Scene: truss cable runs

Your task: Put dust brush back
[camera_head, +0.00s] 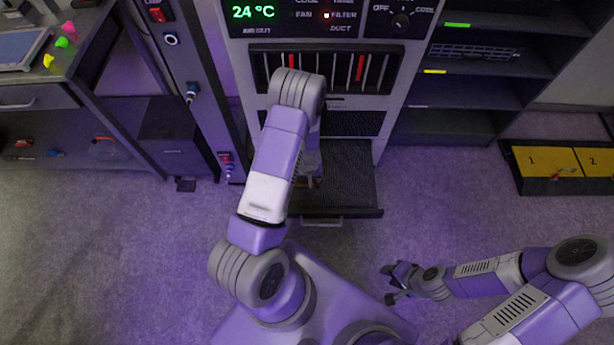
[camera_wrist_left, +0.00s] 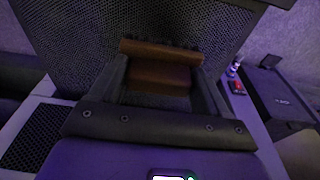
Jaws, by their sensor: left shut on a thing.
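The dust brush (camera_wrist_left: 160,72) shows in the left wrist view as a brown block with a darker, rough far edge. My left gripper (camera_wrist_left: 160,92) is shut on it, one finger on each side. A dark mesh surface lies beyond the brush; I cannot tell whether they touch. In the head view my left arm reaches over the open dark drawer (camera_head: 350,182) below the cabinet, and its links hide the brush and most of the gripper. My right gripper (camera_head: 394,283) is open and empty, low over the floor at right.
The cabinet (camera_head: 385,90) has a slotted row with red strips and a display reading 24 °C. Dark shelves (camera_head: 470,85) stand to its right. A tray with yellow panels (camera_head: 545,162) lies on the floor at far right. A workbench (camera_head: 60,95) stands at left. Carpet between is clear.

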